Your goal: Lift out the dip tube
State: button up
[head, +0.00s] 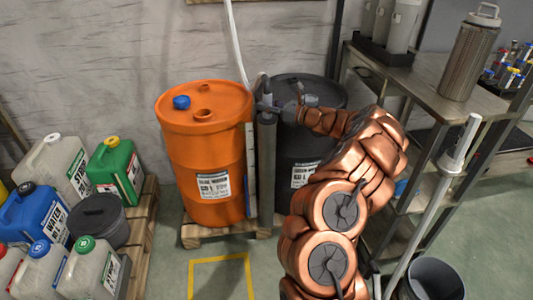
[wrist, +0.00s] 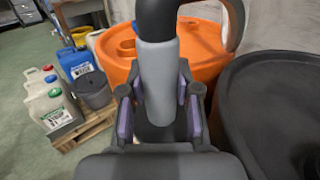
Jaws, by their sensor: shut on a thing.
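My gripper (head: 272,106) is shut on the light grey collar of the dip tube (wrist: 158,75), between its two purple-padded fingers. A black fitting and a grey hose top the tube in the wrist view. In the head view a dark grey upright tube (head: 267,165) runs down below my gripper, in front of the gap between the drums. I cannot tell whether it is one piece with the collar. The orange drum (head: 215,150) has a blue cap on top and also shows in the wrist view (wrist: 112,44). The black drum (head: 296,140) is partly hidden by my arm.
Several jugs (head: 115,165) and a dark bucket (head: 98,220) stand on a pallet at left. A metal bench (head: 425,85) with a steel flask is at right. A white hose (head: 237,45) rises by the wall.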

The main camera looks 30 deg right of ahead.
jog(key=shift+r, duration=0.15)
grip_shut()
notch_tip(320, 180, up, 22)
jog(key=p, duration=1.6)
dwell(0.3)
notch_tip(320, 180, up, 22)
jog(key=p, duration=1.7)
dwell(0.5)
